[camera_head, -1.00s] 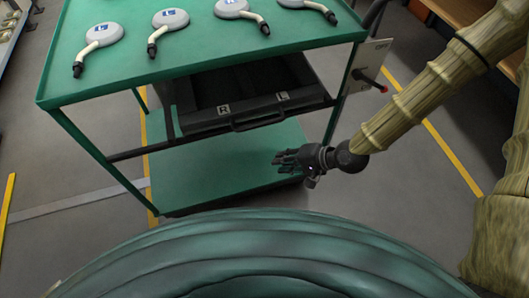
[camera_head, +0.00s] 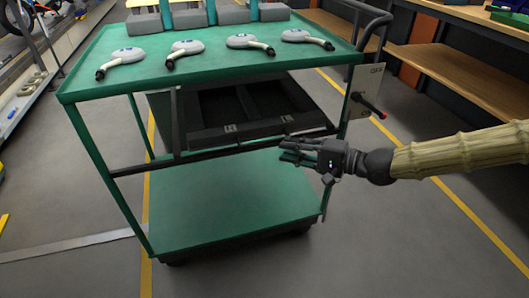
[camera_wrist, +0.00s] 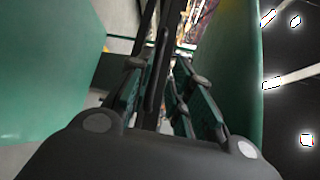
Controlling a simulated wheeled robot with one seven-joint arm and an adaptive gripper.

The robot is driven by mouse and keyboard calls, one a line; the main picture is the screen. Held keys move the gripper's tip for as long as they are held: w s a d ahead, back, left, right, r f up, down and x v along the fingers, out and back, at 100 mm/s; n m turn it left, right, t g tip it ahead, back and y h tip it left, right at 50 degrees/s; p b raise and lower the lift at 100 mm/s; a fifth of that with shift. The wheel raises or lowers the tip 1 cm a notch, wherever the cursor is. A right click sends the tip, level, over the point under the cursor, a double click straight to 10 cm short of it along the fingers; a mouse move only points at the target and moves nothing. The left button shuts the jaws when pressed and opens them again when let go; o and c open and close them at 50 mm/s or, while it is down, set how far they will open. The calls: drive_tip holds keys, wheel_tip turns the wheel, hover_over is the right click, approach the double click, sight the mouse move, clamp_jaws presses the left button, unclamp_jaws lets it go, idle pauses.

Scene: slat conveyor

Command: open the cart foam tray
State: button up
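The dark foam tray (camera_head: 208,141) sits under the top of the green cart (camera_head: 180,195), with its divided interior partly showing and small labels on its front. In the head view, my gripper (camera_head: 284,150) reaches in from the right, with its fingers at the tray's front near the right label. The fingers cover part of the front, and the handle cannot be made out clearly. In the wrist view, my gripper (camera_wrist: 165,85) has its fingers apart, with a dark bar running between them. I cannot tell whether they touch it.
Several white hand-held devices (camera_head: 186,47) lie on the cart top, with grey blocks (camera_head: 173,21) behind. A panel with a red-tipped lever (camera_head: 366,98) is at the cart's right. The lower shelf (camera_head: 220,195) is empty. Wooden shelving (camera_head: 455,72) stands at the right.

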sight(266, 143)
drive_tip(key=shift+w+b+x, duration=0.15)
drive_tip(key=shift+b+x, duration=0.7)
drive_tip(key=shift+x, duration=1.45)
drive_tip(key=shift+w+b+x, duration=0.15)
drive_tip(key=shift+b+x, duration=0.65)
drive_tip(key=shift+x, duration=1.55)
drive_tip(key=shift+d+f, duration=0.1)
drive_tip(key=shift+d, duration=0.05)
drive_tip(key=shift+c, duration=0.3)
clamp_jaws()
